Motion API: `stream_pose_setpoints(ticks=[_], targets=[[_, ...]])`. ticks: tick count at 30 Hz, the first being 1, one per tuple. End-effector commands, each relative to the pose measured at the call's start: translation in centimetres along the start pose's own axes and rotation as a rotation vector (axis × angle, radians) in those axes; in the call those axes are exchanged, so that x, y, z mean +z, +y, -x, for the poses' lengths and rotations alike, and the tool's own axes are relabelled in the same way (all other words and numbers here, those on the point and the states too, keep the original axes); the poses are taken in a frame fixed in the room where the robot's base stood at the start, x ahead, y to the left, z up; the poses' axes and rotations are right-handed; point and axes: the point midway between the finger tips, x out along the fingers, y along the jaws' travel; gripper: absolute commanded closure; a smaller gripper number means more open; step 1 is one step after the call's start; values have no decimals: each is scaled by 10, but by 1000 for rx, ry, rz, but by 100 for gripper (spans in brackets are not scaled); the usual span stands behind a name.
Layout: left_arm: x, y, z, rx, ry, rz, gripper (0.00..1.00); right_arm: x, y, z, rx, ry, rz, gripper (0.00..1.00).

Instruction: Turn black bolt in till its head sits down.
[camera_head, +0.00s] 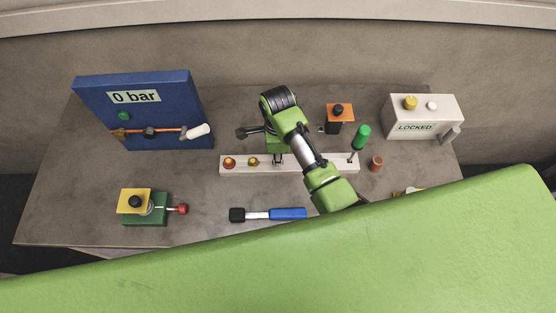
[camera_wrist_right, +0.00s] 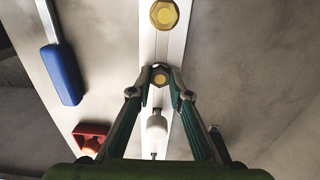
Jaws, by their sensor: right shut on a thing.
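A long pale rail (camera_head: 318,166) lies across the table and carries bolts. In the right wrist view, the black bolt's dark hex head, with a gold-coloured middle (camera_wrist_right: 160,78), stands over the rail between my right fingertips. My right gripper (camera_wrist_right: 160,82) is shut on this head from both sides. In the head view my right gripper (camera_head: 278,159) points down at the rail, right of the yellow bolt (camera_head: 253,161); its fingers hide the black bolt there. I cannot tell how much gap is under the head. My left gripper is not in view.
An orange bolt (camera_head: 229,163) sits at the rail's left end. A green-handled tool (camera_head: 361,136) stands near its right end. A blue-handled hammer (camera_head: 288,213) lies in front. A blue gauge panel (camera_head: 180,95) and a white "LOCKED" box (camera_head: 446,111) stand behind.

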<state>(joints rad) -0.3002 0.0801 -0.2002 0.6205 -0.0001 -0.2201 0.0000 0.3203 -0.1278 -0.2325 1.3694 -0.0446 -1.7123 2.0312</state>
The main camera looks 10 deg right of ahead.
Motion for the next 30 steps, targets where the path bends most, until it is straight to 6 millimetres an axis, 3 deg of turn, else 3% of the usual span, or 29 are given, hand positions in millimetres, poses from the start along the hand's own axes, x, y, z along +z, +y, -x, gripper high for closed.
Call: stream_pose_setpoints(ticks=[6, 7, 9, 20, 30], targets=[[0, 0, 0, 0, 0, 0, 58, -1, 1, -1, 2, 2, 3, 100], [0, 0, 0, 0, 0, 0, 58, -1, 1, -1, 2, 2, 3, 74], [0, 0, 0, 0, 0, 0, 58, -1, 1, -1, 2, 2, 3, 63], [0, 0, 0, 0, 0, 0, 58, 0, 0, 0, 0, 1, 37, 63], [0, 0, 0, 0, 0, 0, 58, -1, 0, 0, 0, 3, 475, 63]])
